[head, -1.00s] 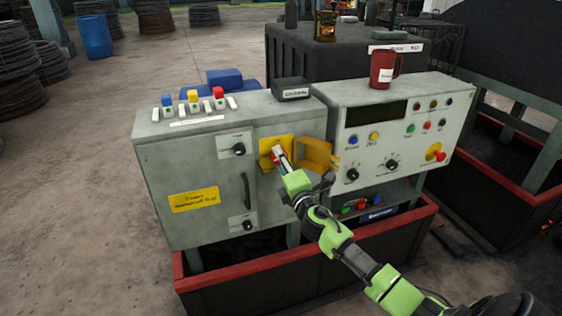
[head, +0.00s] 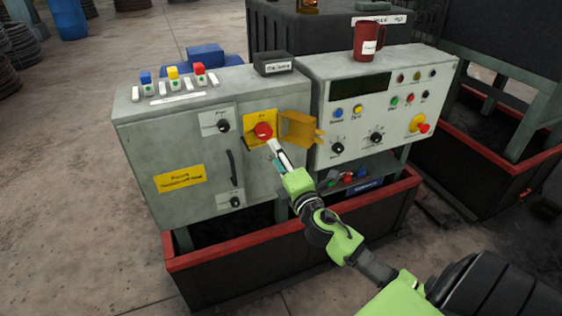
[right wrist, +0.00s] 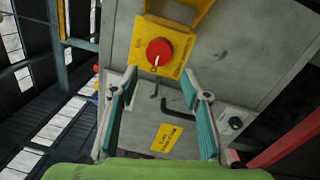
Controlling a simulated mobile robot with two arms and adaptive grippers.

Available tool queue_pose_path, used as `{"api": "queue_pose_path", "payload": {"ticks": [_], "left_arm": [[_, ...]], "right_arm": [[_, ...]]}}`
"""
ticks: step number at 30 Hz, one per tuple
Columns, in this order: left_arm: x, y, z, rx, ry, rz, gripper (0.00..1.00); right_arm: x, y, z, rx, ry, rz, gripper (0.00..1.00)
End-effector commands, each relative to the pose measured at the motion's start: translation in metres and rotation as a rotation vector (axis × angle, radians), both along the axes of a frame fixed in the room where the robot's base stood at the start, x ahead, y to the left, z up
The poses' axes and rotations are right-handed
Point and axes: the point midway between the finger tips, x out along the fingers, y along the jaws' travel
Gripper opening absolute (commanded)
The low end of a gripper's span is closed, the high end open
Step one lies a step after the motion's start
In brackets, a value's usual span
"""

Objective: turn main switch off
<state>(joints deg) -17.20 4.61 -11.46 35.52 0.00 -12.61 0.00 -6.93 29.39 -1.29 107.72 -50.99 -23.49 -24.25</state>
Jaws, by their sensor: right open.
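The main switch is a round red knob (head: 263,131) on a yellow plate (head: 250,119) on the grey cabinet's front. In the right wrist view, the red knob (right wrist: 160,52) has a pale mark at its lower edge; the plate's small lettering is hard to read. A yellow cover (head: 299,130) stands swung open to the right of the knob. My right gripper (head: 275,150) is just below and right of the knob, apart from it. Its two teal-padded fingers (right wrist: 160,82) are spread and empty. My left gripper is out of view.
The grey cabinet (head: 150,135) also carries two black knobs and a handle (head: 231,168). A control panel (head: 395,85) with buttons and a red mug (head: 367,42) on top stands to the right. A red-rimmed bin (head: 240,246) lies below.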

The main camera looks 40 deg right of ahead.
Motion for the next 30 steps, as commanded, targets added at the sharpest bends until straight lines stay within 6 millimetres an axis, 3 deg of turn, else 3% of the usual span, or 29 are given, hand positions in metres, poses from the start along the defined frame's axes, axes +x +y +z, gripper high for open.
{"api": "queue_pose_path", "payload": {"ticks": [8, 26, 28, 30], "left_arm": [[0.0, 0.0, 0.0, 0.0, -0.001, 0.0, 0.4], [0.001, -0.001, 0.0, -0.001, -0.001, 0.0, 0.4], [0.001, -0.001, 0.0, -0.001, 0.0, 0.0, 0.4], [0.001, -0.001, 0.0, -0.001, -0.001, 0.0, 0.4]], "right_arm": [[-0.022, 0.006, -0.001, -0.001, 0.0, 0.0, 0.43], [-0.023, 0.005, -0.003, 0.001, 0.002, 0.0, 0.43], [-0.023, 0.004, -0.012, 0.016, 0.015, -0.002, 0.43], [-0.024, 0.002, -0.034, 0.055, 0.05, -0.008, 0.43]]}}
